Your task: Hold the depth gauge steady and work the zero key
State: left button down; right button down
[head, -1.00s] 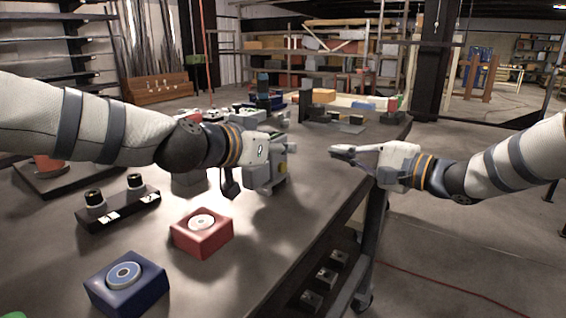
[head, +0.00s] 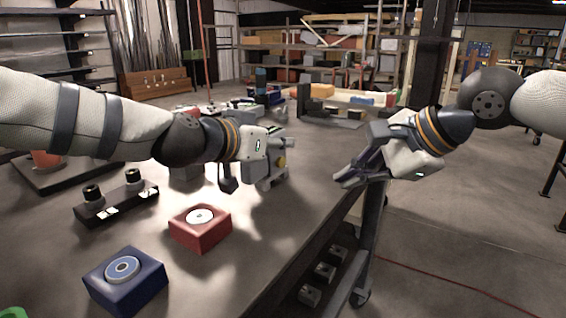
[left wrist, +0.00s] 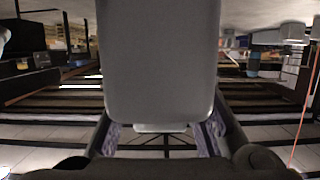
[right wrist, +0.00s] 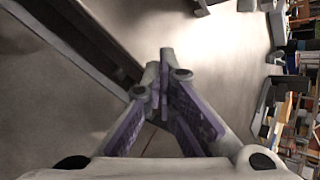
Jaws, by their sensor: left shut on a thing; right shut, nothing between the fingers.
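I cannot make out the zero key's marking.
A red box with a round white top (head: 201,234) and a blue box with a round top (head: 125,285) stand at the front of the table (head: 262,240). A black base with two knobs (head: 117,203) is at the left. Stands and parts fill the back.

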jog(key=shift+w+a, duration=0.85)
jog(key=shift+a, duration=0.35)
jog(key=shift+w+a, duration=0.9)
jog(key=shift+a, duration=0.25)
jog(key=shift+w+a, duration=0.85)
jog(key=shift+a, duration=0.35)
jog(key=shift+a, duration=0.1)
jog(key=shift+w+a, duration=0.25)
jog(key=shift+w+a, duration=0.25)
jog(key=shift+a, duration=0.1)
jog(key=shift+s+d, duration=0.5)
jog(key=shift+d, duration=0.2)
jog(key=shift+s+d, duration=0.75)
jog(key=shift+d, duration=0.3)
jog(key=shift+s+d, duration=0.75)
jog(key=shift+d, duration=0.25)
